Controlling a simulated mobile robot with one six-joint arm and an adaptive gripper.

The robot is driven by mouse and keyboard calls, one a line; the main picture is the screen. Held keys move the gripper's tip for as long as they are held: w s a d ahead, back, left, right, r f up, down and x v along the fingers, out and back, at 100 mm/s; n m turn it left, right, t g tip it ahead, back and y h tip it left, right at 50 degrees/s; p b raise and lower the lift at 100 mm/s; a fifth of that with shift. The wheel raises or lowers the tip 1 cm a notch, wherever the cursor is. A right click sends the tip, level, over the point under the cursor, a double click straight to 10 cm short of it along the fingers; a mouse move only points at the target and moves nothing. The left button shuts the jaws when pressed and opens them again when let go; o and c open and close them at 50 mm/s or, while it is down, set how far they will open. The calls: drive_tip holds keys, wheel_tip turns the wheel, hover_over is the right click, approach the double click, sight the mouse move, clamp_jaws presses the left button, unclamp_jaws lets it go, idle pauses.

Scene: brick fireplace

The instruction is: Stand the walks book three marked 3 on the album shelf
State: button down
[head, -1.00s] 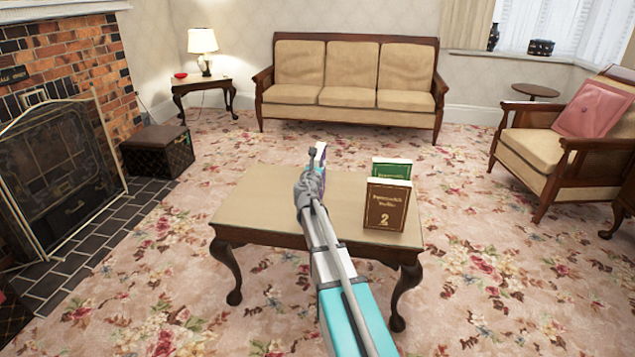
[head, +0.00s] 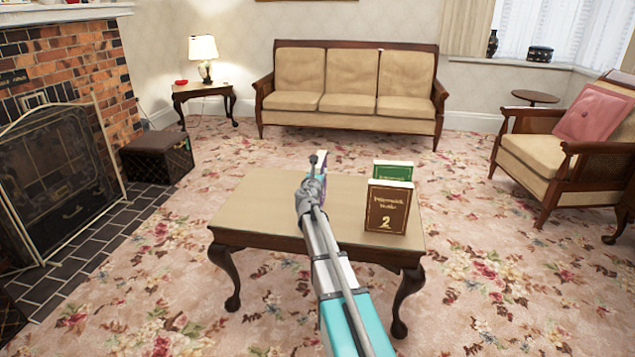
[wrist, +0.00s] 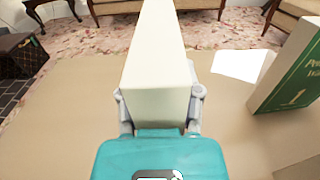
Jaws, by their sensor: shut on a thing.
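My gripper (head: 316,182) is over the table and shut on a book (head: 323,165) with a purple edge, mostly hidden behind the gripper in the head view. In the wrist view its pale cream side (wrist: 158,60) stands between the two fingers and points away from me. Its number does not show, so I cannot tell whether it is book three. A brown book marked 2 (head: 388,208) stands upright on the table. A green book (head: 393,170) stands just behind it; its mark 1 shows in the wrist view (wrist: 292,80). I cannot make out an album shelf.
The low wooden table (head: 265,200) is bare left of my gripper. A flat white patch (wrist: 243,63) lies beside the green book. A sofa (head: 350,90), an armchair (head: 545,145), a dark box (head: 157,158) and a fire screen (head: 60,185) stand around open carpet.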

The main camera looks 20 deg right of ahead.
drive_tip(key=shift+f+b, duration=0.65)
drive_tip(key=shift+f, duration=0.45)
drive_tip(key=shift+c, duration=1.4)
unclamp_jaws()
drive_tip(key=shift+r, duration=0.2)
drive_tip(key=v, duration=1.2)
